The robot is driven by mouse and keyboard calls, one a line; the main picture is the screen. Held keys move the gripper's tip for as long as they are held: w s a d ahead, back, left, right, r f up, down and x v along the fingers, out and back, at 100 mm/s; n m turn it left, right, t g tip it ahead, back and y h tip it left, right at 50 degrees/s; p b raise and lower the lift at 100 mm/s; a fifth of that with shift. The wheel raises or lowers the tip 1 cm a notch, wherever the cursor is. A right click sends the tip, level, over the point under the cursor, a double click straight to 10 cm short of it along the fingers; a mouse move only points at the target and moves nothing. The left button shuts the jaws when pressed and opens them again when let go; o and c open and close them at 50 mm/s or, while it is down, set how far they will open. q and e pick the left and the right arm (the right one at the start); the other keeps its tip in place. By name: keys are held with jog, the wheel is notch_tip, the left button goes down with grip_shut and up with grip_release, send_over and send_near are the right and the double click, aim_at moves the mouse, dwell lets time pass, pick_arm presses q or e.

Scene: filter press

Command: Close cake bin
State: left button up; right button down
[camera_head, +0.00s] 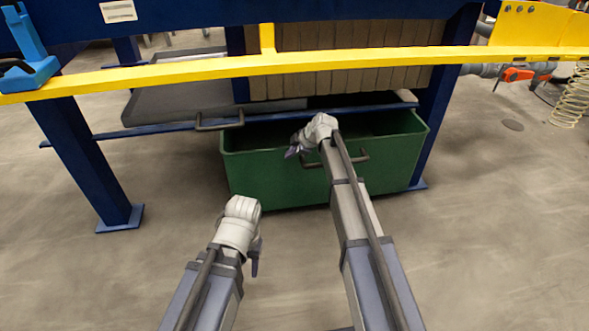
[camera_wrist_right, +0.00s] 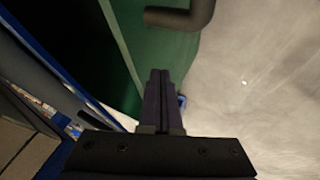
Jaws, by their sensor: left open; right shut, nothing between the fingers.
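The cake bin is a green open-topped bin (camera_head: 270,180) on the floor beneath the press frame. A dark bar handle (camera_head: 362,157) sits on its front face, partly hidden by my right arm. My right gripper (camera_head: 291,152) is shut and empty near the bin's front rim, left of the handle. In the right wrist view its fingers (camera_wrist_right: 160,75) are together beside the green wall (camera_wrist_right: 150,45), and the handle (camera_wrist_right: 185,18) lies beyond the tips, apart from them. My left gripper (camera_head: 255,270) is open, low in front of the bin, touching nothing visible.
A yellow rail (camera_head: 200,70) runs higher up. Blue legs (camera_head: 92,165) stand either side. The floor in front is clear.

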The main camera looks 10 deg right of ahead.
jog(key=w, duration=1.5)
jog(key=shift+a, duration=0.2)
jog(key=shift+w, duration=0.15)
